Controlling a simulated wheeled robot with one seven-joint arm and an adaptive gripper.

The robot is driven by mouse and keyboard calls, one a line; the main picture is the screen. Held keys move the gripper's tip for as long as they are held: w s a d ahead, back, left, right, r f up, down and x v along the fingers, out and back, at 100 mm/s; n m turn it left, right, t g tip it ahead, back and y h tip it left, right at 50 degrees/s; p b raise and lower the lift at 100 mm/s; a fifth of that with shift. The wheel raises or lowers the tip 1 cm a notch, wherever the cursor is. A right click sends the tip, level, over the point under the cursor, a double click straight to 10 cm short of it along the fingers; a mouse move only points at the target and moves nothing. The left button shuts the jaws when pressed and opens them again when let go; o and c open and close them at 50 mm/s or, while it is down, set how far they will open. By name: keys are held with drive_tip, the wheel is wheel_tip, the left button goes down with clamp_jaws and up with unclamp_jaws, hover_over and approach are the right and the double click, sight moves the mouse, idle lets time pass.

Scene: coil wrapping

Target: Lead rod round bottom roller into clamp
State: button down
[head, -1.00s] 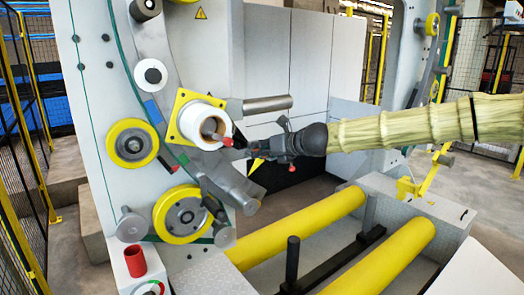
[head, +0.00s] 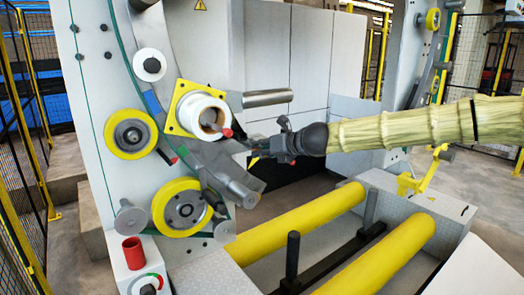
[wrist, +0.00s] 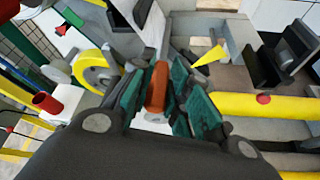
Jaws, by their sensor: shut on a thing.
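My gripper (head: 247,147) reaches in from the right in the head view, just right of the wrapping head. In the wrist view, its green-padded fingers (wrist: 157,95) are shut on an orange-red rod (wrist: 157,85). The rod is too small to make out surely in the head view. The bottom roller (head: 166,211) is a yellow wheel low on the machine, below and left of my gripper. A yellow wheel also shows at left in the wrist view (wrist: 88,75). A dark fitting (head: 211,196) sits at the bottom roller's right side; I cannot tell whether it is the clamp.
A white roll (head: 190,118) on a yellow plate is left of my gripper. A grey bar (head: 267,98) juts out above it. A red cup (head: 133,254) stands low at left. Yellow horizontal rollers (head: 300,222) lie below, with a dark post (head: 293,256) between them.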

drive_tip(key=s+a+f+b, duration=0.2)
drive_tip(key=a+f+b, duration=0.1)
drive_tip(key=f+b, duration=0.6)
drive_tip(key=shift+b, duration=0.85)
idle(0.6)
drive_tip(key=shift+a, duration=0.1)
idle(0.4)
drive_tip(key=shift+s+a+f+b, duration=0.55)
drive_tip(key=shift+f+b, duration=0.45)
drive_tip(key=shift+b, duration=0.35)
drive_tip(key=shift+s+a+f+b, duration=0.3)
drive_tip(key=shift+a+f+b, duration=0.4)
drive_tip(key=shift+f+b, duration=0.5)
drive_tip(key=shift+s+a+f+b, duration=0.55)
drive_tip(key=shift+f+b, duration=0.25)
drive_tip(key=shift+b, duration=0.75)
drive_tip(key=shift+w, duration=0.1)
